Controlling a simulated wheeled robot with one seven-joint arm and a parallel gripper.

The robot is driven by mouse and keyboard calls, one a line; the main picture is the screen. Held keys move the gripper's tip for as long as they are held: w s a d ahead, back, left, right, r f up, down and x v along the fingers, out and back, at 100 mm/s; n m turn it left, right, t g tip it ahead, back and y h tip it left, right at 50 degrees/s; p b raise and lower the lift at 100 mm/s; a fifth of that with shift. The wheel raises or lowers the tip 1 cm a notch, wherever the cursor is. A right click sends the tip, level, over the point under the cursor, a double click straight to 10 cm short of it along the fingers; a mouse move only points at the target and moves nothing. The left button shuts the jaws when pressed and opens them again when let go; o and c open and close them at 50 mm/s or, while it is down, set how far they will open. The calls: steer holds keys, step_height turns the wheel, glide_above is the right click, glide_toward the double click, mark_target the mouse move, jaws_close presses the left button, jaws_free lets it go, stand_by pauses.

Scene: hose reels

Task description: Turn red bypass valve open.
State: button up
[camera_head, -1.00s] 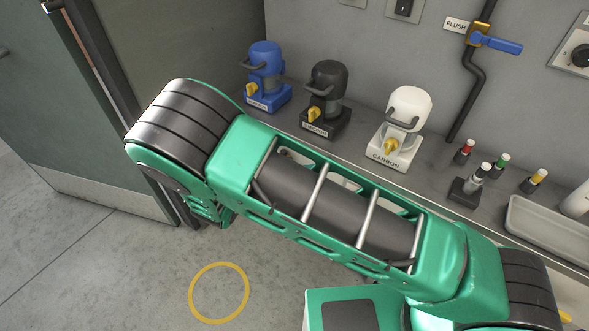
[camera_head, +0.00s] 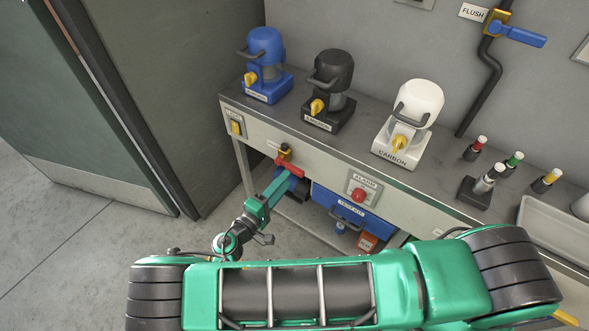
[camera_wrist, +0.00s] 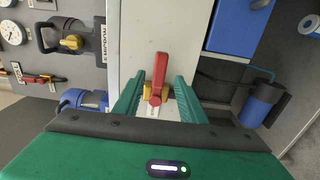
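The red bypass valve lever (camera_head: 290,167) sits on the front panel of the bench, at a yellow fitting (camera_head: 285,152). In the head view it lies roughly level, pointing right. My gripper (camera_head: 279,182) reaches up to it from below left. In the wrist view the red lever (camera_wrist: 160,73) stands upright in the picture, with its yellow base behind it. My gripper's two green fingers (camera_wrist: 161,88) are open, one on each side of the lever, with gaps visible. I cannot tell how deep the lever is between them. Its label is partly hidden.
A red alarm button (camera_head: 359,195) and a blue drawer or box (camera_head: 352,211) are right of the valve. A yellow switch (camera_head: 236,127) is to its left. Blue, black and white filter units (camera_head: 416,105) stand on the bench top. A blue flush lever (camera_head: 525,37) is on the wall.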

mark_target(293, 173)
steer(key=x, duration=0.6)
steer(key=shift+w+d, duration=0.25)
steer(key=shift+c, duration=0.7)
jaws_close()
